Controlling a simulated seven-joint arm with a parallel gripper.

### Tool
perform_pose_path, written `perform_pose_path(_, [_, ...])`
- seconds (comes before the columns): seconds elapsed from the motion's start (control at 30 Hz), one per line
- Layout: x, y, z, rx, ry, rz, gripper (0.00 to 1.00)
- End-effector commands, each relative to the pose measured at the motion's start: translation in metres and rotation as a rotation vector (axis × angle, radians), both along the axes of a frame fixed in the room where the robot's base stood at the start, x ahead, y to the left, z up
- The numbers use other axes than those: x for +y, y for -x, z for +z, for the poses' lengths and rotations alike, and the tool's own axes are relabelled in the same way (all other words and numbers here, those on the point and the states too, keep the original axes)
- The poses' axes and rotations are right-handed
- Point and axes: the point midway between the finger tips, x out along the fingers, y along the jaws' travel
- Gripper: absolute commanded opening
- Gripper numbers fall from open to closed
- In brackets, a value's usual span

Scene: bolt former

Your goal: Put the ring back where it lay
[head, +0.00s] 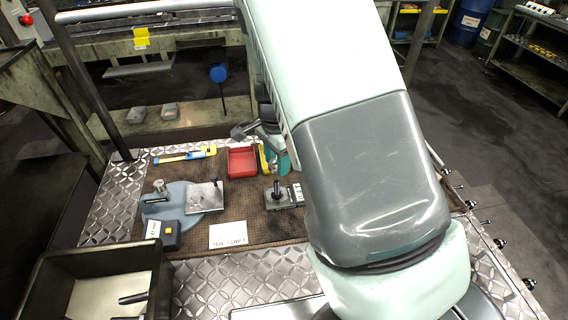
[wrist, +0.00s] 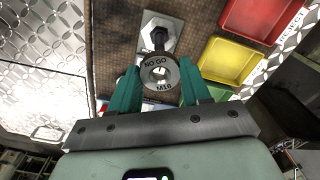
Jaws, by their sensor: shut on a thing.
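In the wrist view my gripper (wrist: 159,80) is shut on a steel ring (wrist: 160,87) marked "NO GO M16". Its two green fingers hold the ring from either side, its marked face towards the camera. Beyond the ring a dark bolt-like post (wrist: 160,38) stands on a pale metal plate (wrist: 172,25); it overlaps the ring's upper edge, and I cannot tell whether they touch. In the head view my arm hides most of the gripper and I cannot make out the ring. A small fixture with a dark post (head: 277,195) stands on the brown mat there.
A red tray (head: 243,162) and a yellow tray (wrist: 228,62) stand beside the fixture, near a "REJECT" label (wrist: 291,27). A round blue-grey base (head: 178,199), a yellow-blue tool (head: 185,156) and a white card (head: 228,235) lie left. A dark bin (head: 48,270) stands lower left.

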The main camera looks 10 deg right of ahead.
Motion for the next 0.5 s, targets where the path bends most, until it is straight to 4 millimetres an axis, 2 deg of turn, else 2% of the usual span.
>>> perform_pose_path(0.17, [-0.043, -0.015, -0.010, 0.001, 0.003, -0.056, 0.16])
perform_pose_path(0.3, [-0.087, -0.027, -0.020, 0.002, 0.002, -0.107, 0.16])
perform_pose_path(0.4, [-0.112, -0.032, -0.026, 0.002, 0.001, -0.135, 0.16])
perform_pose_path(0.5, [-0.128, -0.034, -0.031, 0.001, 0.000, -0.154, 0.16])
